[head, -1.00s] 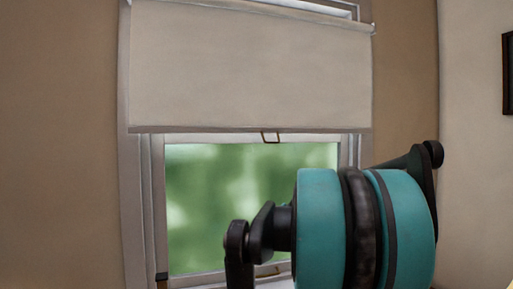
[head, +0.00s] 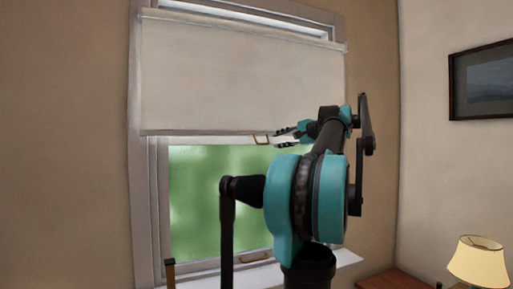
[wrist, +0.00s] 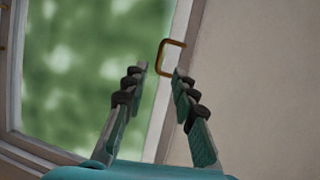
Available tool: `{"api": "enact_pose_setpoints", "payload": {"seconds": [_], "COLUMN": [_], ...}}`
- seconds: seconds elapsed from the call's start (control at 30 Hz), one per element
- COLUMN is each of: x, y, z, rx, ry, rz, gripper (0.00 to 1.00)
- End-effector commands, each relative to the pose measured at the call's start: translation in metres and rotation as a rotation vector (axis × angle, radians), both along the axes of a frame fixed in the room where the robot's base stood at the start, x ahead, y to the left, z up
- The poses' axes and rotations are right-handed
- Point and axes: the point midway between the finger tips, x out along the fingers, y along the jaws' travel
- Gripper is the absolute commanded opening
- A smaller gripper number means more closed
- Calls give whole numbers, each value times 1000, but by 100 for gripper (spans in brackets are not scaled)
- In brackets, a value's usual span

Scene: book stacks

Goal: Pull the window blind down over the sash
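The pale window blind (head: 235,75) covers the upper part of the window, its hem level above the green glass of the sash (head: 210,205). A small brown pull loop (head: 262,139) hangs from the middle of the hem. My gripper (head: 282,136) is just right of the loop. In the wrist view, my gripper (wrist: 160,71) is open and empty. The loop (wrist: 163,56) lies just beyond the fingertips, between them and nearer the right one; they appear apart from it. The blind (wrist: 265,85) fills the right of that view, with glass at left.
A brown handle (head: 256,257) sits on the sash's lower rail, above the white sill (head: 345,257). A lamp (head: 479,262) stands at lower right near a wooden top (head: 393,280). A framed picture (head: 480,82) hangs on the right wall.

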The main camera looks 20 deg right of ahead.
Motion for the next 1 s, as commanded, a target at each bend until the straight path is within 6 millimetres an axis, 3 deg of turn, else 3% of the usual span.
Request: {"api": "enact_pose_setpoints", "payload": {"seconds": [0.3,0.6,1.0], "x": [58,102,116], "y": [28,48,54], "z": [-14,-24,-28], "rx": [0,-1,-1], "ry": [1,1,1], "rz": [5,3,0], "gripper": [27,27,27]}}
